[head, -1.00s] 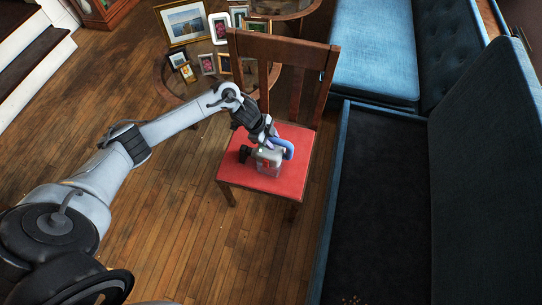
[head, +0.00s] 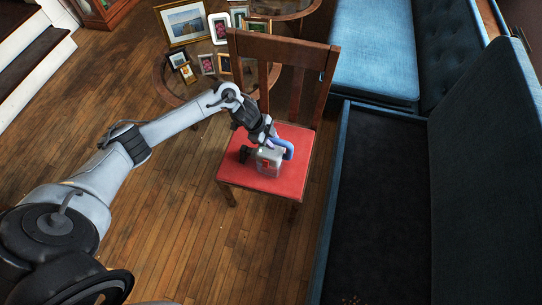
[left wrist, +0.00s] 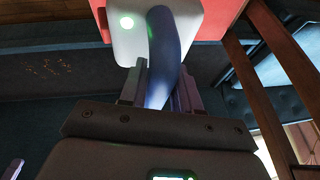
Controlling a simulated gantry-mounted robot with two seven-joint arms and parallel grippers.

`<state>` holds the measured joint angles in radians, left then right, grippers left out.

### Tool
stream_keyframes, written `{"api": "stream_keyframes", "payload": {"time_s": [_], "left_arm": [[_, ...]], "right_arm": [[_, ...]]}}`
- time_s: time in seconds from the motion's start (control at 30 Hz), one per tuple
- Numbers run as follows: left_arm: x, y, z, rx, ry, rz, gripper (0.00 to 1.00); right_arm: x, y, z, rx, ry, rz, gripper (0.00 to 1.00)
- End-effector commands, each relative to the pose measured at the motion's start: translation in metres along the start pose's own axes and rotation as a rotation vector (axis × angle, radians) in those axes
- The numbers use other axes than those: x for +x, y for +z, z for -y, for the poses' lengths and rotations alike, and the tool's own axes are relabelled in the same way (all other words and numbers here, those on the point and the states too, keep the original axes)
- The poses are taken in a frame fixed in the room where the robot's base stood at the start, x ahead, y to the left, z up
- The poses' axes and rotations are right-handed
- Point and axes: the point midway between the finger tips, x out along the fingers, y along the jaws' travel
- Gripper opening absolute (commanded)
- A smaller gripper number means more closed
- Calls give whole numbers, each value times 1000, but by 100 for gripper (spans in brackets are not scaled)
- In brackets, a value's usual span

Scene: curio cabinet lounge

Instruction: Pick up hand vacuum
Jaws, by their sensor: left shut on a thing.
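The hand vacuum (head: 268,162) has a grey body, a dark nozzle end and a blue curved handle. It is at the red seat of the wooden chair (head: 239,171) in the head view; whether it touches the seat I cannot tell. My left gripper (head: 271,145) comes from above and is shut on the vacuum's blue handle. In the left wrist view the fingers (left wrist: 160,88) stand on both sides of the blue handle (left wrist: 164,45), and the grey body (left wrist: 127,40) is beyond them. My right gripper is not in view.
The chair's tall wooden back (head: 283,49) rises behind the vacuum. Glass tables with several picture frames (head: 185,22) stand behind it. A blue sofa (head: 372,55) and an open dark storage bench (head: 378,205) are at the right. Wooden floor (head: 175,235) is free in front.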

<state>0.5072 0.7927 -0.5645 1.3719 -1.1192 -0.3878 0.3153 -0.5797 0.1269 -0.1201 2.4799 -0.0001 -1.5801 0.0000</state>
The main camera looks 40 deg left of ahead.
Motion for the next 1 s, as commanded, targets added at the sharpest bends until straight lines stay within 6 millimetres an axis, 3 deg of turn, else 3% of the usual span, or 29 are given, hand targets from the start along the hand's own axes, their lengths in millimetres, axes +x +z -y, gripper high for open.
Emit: {"api": "stream_keyframes", "payload": {"time_s": [0.73, 1.0], "left_arm": [[-2, -2, 2, 0, -4, -3, 0], [-12, -6, 5, 1, -5, -3, 0]], "right_arm": [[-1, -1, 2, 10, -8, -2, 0], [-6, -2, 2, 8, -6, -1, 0]]}}
